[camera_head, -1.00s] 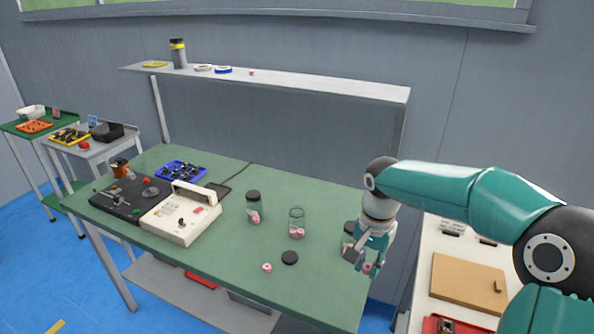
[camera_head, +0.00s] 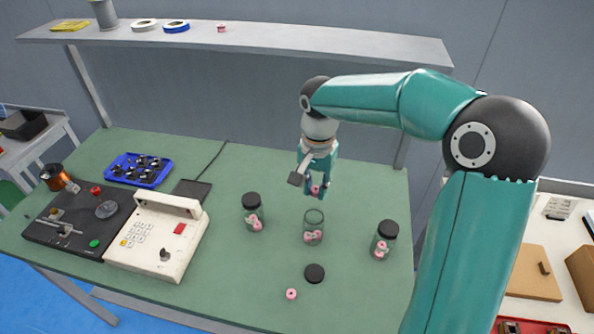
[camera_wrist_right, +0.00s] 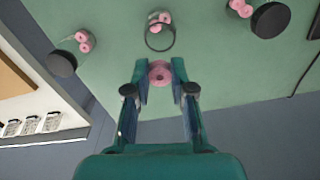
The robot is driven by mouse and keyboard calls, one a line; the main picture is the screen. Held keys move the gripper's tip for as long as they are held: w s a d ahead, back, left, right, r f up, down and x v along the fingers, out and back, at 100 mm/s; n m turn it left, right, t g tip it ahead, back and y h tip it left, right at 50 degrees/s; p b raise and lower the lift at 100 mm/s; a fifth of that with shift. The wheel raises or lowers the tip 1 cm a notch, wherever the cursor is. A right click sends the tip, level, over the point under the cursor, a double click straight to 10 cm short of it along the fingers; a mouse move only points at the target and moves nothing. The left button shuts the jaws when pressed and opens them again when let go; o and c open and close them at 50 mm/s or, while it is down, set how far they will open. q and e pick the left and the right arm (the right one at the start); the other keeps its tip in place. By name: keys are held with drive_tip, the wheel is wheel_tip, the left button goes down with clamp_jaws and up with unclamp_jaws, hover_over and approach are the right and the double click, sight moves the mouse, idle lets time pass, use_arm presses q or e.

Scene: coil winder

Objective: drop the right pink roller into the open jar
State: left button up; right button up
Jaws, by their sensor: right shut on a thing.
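My right gripper (camera_head: 315,188) is shut on a pink roller (camera_wrist_right: 160,73), which shows between its fingers in the right wrist view. In the head view the gripper holds the roller (camera_head: 315,190) a little behind and above the open jar (camera_head: 313,228). The open jar is clear glass with pink rollers inside; its rim also shows in the right wrist view (camera_wrist_right: 160,37), just beyond the held roller. Another pink roller (camera_head: 291,294) lies on the green table in front of the jar. A black lid (camera_head: 315,273) lies near it. My left gripper is not in view.
Closed jars with black lids stand left (camera_head: 253,213) and right (camera_head: 384,240) of the open jar. A white control box (camera_head: 157,236) and a blue tray (camera_head: 138,170) are at the left. A grey shelf (camera_head: 250,40) spans the back.

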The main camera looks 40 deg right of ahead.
sight(314, 208)
drive_tip(key=shift+d+f+b, duration=0.2)
drive_tip(key=shift+f+b, duration=0.1)
drive_tip(key=shift+f, duration=0.15)
wheel_tip(314, 208, down, 3)
drive_tip(key=shift+w+a+f+b, duration=0.1)
drive_tip(key=shift+b, duration=1.15)
drive_tip(key=shift+f+b, duration=0.4)
drive_tip(key=shift+f, duration=0.05)
drive_tip(key=shift+a, duration=0.1)
drive_tip(key=shift+f, duration=0.15)
drive_tip(key=shift+f+b, duration=0.9)
drive_tip(key=shift+f, duration=0.2)
